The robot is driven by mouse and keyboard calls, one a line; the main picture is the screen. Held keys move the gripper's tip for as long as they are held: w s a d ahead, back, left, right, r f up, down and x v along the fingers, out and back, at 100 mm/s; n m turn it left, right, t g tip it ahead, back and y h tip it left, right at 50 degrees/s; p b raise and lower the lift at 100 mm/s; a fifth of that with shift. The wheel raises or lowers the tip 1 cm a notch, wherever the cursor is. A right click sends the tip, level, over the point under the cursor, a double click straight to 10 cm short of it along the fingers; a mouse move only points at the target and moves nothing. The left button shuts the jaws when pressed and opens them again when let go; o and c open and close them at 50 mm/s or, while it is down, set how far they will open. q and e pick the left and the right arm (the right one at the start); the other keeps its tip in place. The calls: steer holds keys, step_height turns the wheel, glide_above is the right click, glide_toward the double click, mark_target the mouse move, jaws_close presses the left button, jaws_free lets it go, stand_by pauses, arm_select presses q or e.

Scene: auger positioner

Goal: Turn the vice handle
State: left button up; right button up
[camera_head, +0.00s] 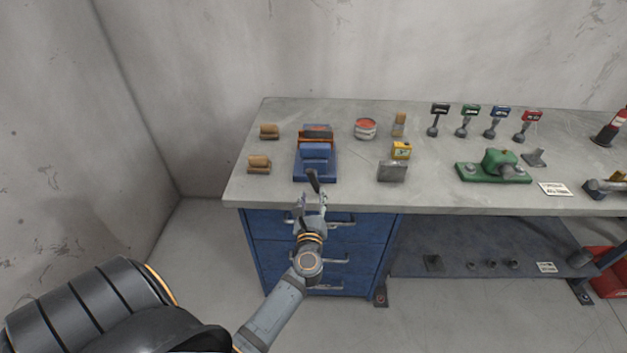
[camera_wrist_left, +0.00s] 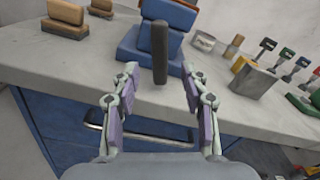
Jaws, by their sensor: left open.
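The blue vice (camera_head: 317,152) stands near the front edge of the workbench (camera_head: 243,178), left of its middle. Its dark handle (camera_head: 313,181) sticks out at the front, over the bench edge. In the left wrist view the handle (camera_wrist_left: 159,52) stands upright in front of the vice (camera_wrist_left: 128,42). My left gripper (camera_head: 311,197) is just in front of the handle, at the bench edge. In the left wrist view its fingers (camera_wrist_left: 159,82) are apart and empty, with the handle lined up between and beyond them. My right gripper is not in view.
Wooden brushes (camera_head: 259,164) lie left of the vice. A tin (camera_head: 365,128), a yellow box (camera_head: 401,150) and a grey block (camera_head: 392,171) stand right of it. A green fixture (camera_head: 494,168) is farther right. Blue drawers (camera_head: 270,258) with handles are below.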

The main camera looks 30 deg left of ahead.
mark_target(313, 182)
arm_select(q)
steer(key=p+x, duration=0.1)
steer(key=x, duration=0.6)
steer(key=shift+w+a, duration=0.25)
steer(key=shift+c, duration=0.5)
jaws_close()
